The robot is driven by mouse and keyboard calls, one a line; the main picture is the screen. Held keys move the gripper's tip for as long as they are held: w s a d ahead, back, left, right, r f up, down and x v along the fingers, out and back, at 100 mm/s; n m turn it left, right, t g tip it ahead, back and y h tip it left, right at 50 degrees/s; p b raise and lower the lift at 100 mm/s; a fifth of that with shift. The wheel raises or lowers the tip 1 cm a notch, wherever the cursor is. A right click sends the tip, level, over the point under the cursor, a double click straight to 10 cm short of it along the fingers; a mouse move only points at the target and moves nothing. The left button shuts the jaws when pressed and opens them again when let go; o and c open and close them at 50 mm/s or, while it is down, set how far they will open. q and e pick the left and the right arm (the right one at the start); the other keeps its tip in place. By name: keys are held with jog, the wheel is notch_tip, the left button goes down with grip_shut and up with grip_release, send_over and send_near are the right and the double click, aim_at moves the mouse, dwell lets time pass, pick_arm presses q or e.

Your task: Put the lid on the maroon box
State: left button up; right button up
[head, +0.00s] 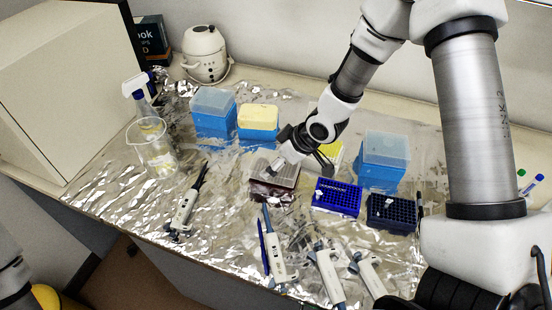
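The maroon box (268,193) stands on the foil near the middle of the bench. A greyish, see-through lid (285,178) shows at its top; I cannot tell whether it is seated on the box or just above it. My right gripper (300,165) reaches down from the upper right, with one pale fingertip over the lid and a darker finger to the right of it. The fingers look spread apart, and I see nothing clearly held between them. My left gripper is out of view; only a bit of my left arm shows at the lower left edge.
Blue racks (337,197) and (391,213) stand right of the maroon box. Blue tip boxes (213,120), (258,132) and (382,175) stand behind. Several pipettes (280,255) lie in front. A beaker (155,150) and spray bottle (141,100) are left.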

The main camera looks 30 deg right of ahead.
jog(key=shift+f, duration=0.1)
jog(key=shift+f, duration=0.35)
jog(key=shift+f, duration=0.1)
dwell(0.5)
jog(key=o, duration=0.6)
jog(key=shift+o, duration=0.2)
jog(key=v, duration=0.7)
jog(key=shift+s+d, duration=0.1)
jog(key=shift+s, duration=0.15)
jog(key=shift+w, duration=0.1)
